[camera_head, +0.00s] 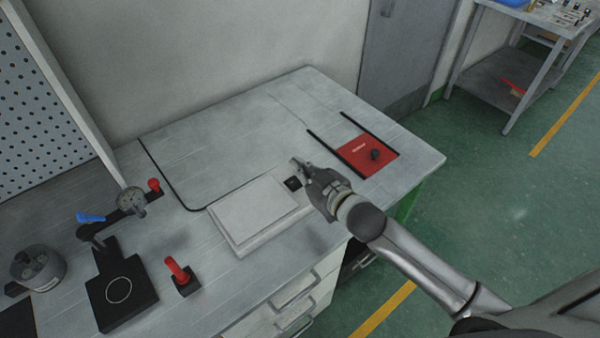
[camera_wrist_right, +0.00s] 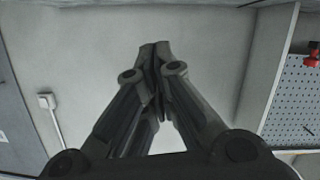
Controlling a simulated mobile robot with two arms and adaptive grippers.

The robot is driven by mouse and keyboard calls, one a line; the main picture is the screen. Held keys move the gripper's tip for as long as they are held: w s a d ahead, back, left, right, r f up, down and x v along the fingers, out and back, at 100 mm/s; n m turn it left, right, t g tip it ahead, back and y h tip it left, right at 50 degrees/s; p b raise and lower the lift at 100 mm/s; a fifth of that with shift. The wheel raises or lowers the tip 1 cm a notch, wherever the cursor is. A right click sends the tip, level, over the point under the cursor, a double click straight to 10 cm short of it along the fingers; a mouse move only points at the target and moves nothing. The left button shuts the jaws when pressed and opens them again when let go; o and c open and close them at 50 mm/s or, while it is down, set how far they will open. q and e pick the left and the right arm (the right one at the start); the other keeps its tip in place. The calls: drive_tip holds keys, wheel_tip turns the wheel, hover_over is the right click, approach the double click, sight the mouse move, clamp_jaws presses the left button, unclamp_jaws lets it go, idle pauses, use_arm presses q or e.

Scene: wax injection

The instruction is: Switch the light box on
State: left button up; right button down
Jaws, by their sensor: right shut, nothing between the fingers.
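The light box (camera_head: 254,214) is a flat, pale panel lying on the workbench. A small black switch (camera_head: 293,183) sits at its right end, and a black cable runs from the box's far left corner to the back of the bench. The panel looks as pale as the bench, and I cannot tell whether it is lit. My right gripper (camera_head: 296,163) is shut and empty, its fingertips just above and beyond the switch; I cannot tell if they touch anything. In the right wrist view the closed fingers (camera_wrist_right: 155,50) point toward a bare wall. My left gripper is not in view.
A dial gauge (camera_head: 131,200), a black stand (camera_head: 122,291) and a red-handled clamp (camera_head: 179,272) stand on the left. The back of the workbench (camera_head: 225,135) is clear.

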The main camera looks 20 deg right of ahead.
sight(296, 181)
drive_tip(key=w+f, duration=0.1)
drive_tip(key=f, duration=0.2)
drive_tip(key=shift+w, duration=0.4)
drive_tip(key=shift+d+f, duration=0.15)
drive_tip(key=shift+f, duration=0.55)
